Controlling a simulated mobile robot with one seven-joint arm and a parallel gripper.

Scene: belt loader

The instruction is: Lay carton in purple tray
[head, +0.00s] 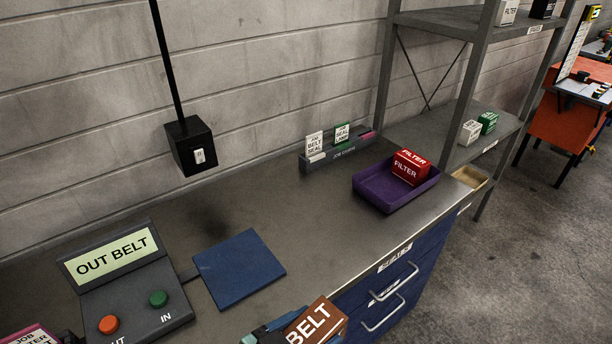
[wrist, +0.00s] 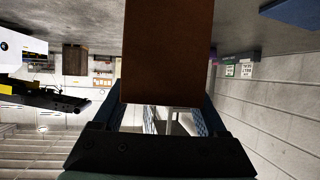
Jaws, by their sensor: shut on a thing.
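A brown carton marked BELT (head: 314,322) is at the bottom of the head view, in my gripper (head: 287,330). In the wrist view the brown carton (wrist: 167,50) fills the upper middle, between the fingers of my gripper (wrist: 160,112). My gripper is shut on it. The purple tray (head: 412,196) sits on the bench at the right, apart from the gripper. A red carton marked FILTER (head: 409,168) lies in the tray. The lower part of my gripper is cut off by the frame in the head view.
A blue mat (head: 239,269) lies on the bench beside the OUT BELT button panel (head: 128,281). A card rack (head: 339,150) stands at the wall behind the tray. A metal shelf (head: 484,127) stands at the right. The bench between mat and tray is clear.

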